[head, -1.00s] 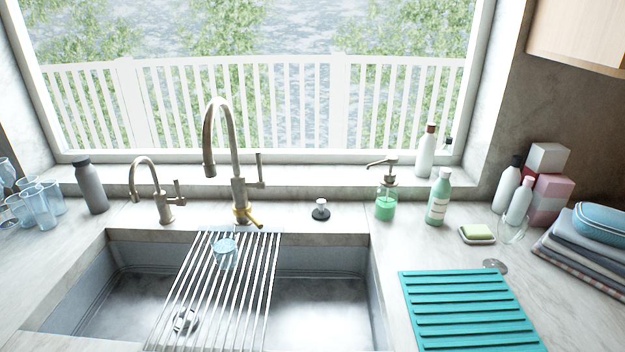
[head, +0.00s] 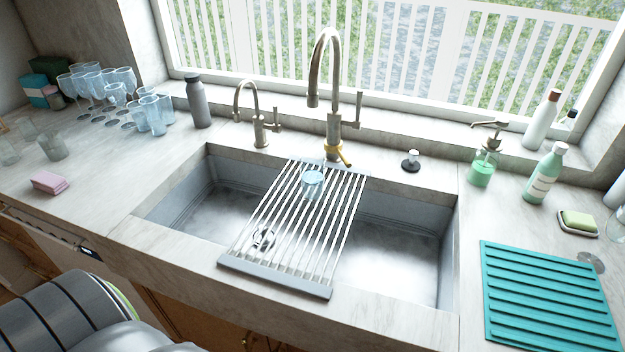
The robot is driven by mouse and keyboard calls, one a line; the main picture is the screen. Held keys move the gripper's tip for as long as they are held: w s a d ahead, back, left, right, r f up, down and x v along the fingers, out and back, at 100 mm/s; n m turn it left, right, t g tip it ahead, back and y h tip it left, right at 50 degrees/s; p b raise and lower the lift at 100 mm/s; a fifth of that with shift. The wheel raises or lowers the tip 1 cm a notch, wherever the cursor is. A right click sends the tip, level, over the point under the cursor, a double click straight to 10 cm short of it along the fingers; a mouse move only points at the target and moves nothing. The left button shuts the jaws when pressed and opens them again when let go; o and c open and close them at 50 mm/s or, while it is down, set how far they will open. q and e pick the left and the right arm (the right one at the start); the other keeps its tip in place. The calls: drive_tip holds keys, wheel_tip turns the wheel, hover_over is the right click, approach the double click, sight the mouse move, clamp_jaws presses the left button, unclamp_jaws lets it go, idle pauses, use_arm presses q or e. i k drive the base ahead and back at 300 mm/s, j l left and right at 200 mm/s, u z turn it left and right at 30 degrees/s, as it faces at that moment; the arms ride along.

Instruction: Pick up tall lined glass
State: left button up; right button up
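Several blue-tinted glasses stand on the counter at the left in the head view. Tall tumblers (head: 153,115) stand at the front right of this group, with stemmed glasses (head: 88,82) behind and to their left. A short blue glass (head: 312,184) sits on the roll-up rack over the sink. Clear short glasses (head: 53,146) stand at the far left. I cannot tell at this size which glass has lines. Neither of my grippers is in view.
The sink (head: 400,250) is in the middle, partly covered by the metal rack (head: 262,235). A grey bottle (head: 198,103) stands just right of the tumblers, then the faucets (head: 334,125). A pink sponge (head: 49,182) lies on the left counter. A teal mat (head: 548,297) lies at right.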

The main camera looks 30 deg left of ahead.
sight(313, 178)
drive_tip(key=k+l, duration=0.4)
drive_tip(key=l, duration=0.15)
drive_tip(key=k+l+u, duration=0.15)
drive_tip(key=k+l, duration=0.25)
drive_tip(key=l, duration=0.15)
